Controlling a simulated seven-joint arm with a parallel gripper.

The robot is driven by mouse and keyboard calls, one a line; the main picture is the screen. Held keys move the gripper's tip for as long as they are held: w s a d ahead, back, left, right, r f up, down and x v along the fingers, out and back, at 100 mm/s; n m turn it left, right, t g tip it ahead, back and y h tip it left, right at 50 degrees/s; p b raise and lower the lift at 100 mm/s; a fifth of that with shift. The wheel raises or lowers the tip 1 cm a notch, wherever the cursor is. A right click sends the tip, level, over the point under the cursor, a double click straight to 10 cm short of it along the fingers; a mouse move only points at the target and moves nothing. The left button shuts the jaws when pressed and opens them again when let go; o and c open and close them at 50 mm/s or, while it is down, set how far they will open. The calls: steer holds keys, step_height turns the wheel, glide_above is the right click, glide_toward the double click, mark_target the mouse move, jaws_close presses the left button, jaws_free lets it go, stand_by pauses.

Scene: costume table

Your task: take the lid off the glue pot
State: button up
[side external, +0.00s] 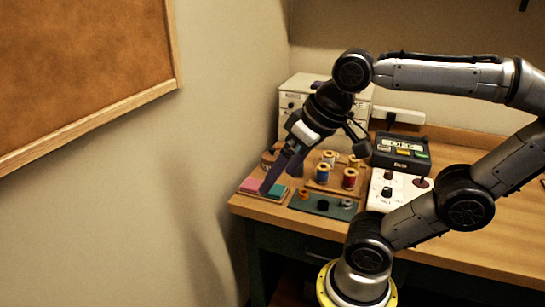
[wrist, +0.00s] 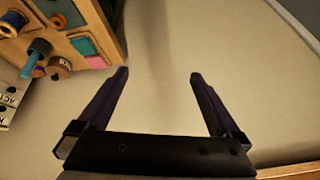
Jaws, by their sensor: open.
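My gripper (side external: 274,178) is open, its dark purple fingers pointing down and left over the table's left end in the side external view. In the wrist view my gripper (wrist: 158,76) has nothing between its fingers, only pale wall or floor behind. A brown round pot (side external: 267,158) stands behind the fingers, partly hidden; it may be the glue pot. A brown round thing (wrist: 58,67) near the wrist view's left edge may be the same pot. I cannot make out a lid clearly.
Pink and teal pads (side external: 263,186) lie at the table's left corner. A wooden rack of thread spools (side external: 335,177) and a dark green tray (side external: 325,205) are beside them. A white control box (side external: 398,190), a black device (side external: 402,152) and a beige box (side external: 293,92) stand further right and back.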

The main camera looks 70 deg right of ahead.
steer(key=w+d+r+m+g, duration=0.2)
steer(key=w+d+r+m, duration=0.4)
steer(key=w+r, duration=0.3)
steer(key=m+g, duration=0.3)
steer(key=m, duration=0.6)
glide_above(272, 148)
step_height(272, 148, down, 14)
step_height(272, 148, down, 13)
steer(key=shift+s+f, duration=0.1)
steer(key=c, duration=1)
